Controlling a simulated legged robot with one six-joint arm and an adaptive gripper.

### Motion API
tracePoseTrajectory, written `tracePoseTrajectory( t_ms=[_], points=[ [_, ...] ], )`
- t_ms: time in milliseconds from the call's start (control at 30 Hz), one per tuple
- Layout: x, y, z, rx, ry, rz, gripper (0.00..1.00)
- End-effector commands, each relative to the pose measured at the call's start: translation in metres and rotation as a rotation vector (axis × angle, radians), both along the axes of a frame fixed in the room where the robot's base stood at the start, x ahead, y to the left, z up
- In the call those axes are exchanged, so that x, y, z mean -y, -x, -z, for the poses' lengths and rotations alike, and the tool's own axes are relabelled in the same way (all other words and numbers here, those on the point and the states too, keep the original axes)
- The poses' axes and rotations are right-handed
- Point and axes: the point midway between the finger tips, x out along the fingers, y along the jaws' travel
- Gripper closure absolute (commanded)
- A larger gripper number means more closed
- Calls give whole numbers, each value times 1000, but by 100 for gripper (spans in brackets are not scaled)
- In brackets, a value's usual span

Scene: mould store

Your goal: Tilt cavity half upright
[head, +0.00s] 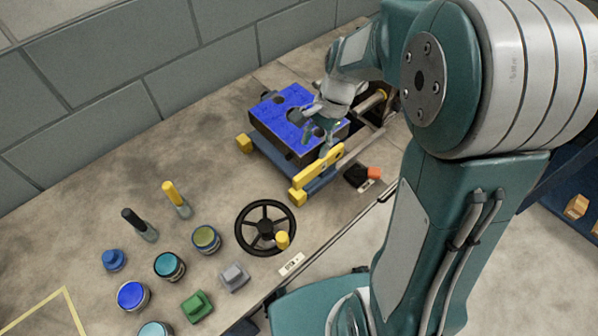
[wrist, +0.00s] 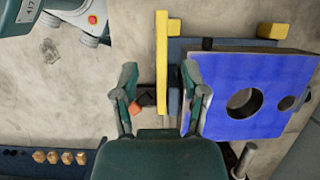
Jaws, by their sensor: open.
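The cavity half is a dark block with a bright blue face (head: 278,118) and round holes, lying flat on a blue base with yellow corner pieces in the head view. Its blue face (wrist: 255,88) fills the right of the wrist view. A yellow bar (head: 320,172) runs along the base's near side; it also shows upright in the wrist view (wrist: 161,60). My gripper (wrist: 162,88) is open and empty, with the yellow bar between its fingers in the picture. The right finger overlaps the block's edge; contact cannot be told. My gripper (head: 322,130) partly hides the block in the head view.
A black handwheel (head: 265,228) with a yellow knob lies near the bench's front edge. Paint tins (head: 170,265), two upright handled tools (head: 176,198) and small blocks (head: 197,305) stand at lower left. A black-and-orange item (head: 362,176) sits beside the base.

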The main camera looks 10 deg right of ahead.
Motion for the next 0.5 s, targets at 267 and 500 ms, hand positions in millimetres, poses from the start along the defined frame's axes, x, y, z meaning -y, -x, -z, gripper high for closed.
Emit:
tracePoseTrajectory(
  t_ms=[267,500],
  points=[
    [-4,-4,20,-50,-14,49,43],
    [-18,5,58,-51,-13,46,43]
  ],
)
